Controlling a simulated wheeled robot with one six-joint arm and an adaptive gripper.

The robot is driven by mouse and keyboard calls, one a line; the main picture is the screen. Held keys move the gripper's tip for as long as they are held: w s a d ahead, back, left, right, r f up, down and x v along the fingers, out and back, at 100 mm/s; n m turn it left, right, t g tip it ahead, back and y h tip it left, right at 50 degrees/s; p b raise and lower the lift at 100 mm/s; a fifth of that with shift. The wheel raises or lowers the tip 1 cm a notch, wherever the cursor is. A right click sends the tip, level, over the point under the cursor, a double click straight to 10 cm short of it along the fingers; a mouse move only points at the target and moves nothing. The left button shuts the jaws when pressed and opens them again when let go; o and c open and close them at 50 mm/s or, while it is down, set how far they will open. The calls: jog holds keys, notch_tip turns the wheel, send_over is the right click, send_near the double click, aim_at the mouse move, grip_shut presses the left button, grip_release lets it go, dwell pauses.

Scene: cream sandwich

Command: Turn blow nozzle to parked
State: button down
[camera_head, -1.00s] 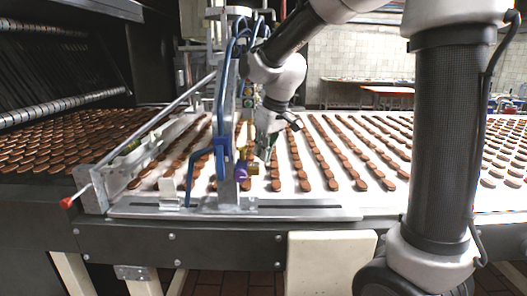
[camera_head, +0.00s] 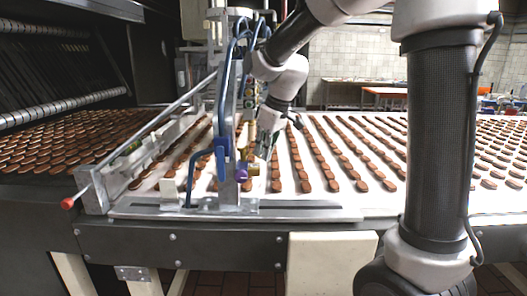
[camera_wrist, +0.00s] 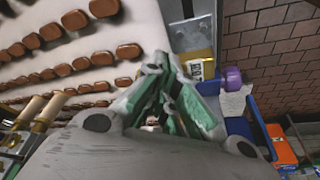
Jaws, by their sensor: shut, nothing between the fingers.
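A brass-coloured fitting (camera_head: 253,169) and a purple knob (camera_head: 241,174) sit low on the upright metal stand at the near edge of the belt. I cannot tell for certain which part is the blow nozzle. In the wrist view, the brass block (camera_wrist: 198,66) carries a printed label, and the purple knob (camera_wrist: 232,79) is to its right. My gripper (camera_head: 265,157) is just above and right of the fitting in the head view. In the wrist view, my gripper (camera_wrist: 164,66) has its green-padded fingers shut and empty, close to the brass block. Whether they touch it is unclear.
Rows of brown biscuits (camera_head: 331,170) lie on the white belt. A slanted rail with a red-tipped handle (camera_head: 67,203) is at the left. Blue hoses (camera_head: 223,90) run along the metal stand beside my arm.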

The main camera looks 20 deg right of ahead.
jog(key=w+n, duration=0.1)
jog(key=n, duration=0.1)
jog(key=w+n+g, duration=0.1)
jog(key=n, duration=0.1)
jog(key=w+n+y, duration=0.1)
jog(key=n, duration=0.2)
jog(key=shift+w+a+g, duration=0.2)
jog(key=shift+w+g, duration=0.05)
jog(key=shift+g, duration=0.15)
jog(key=shift+w+a, duration=0.1)
jog(key=shift+w, duration=0.2)
dwell(0.4)
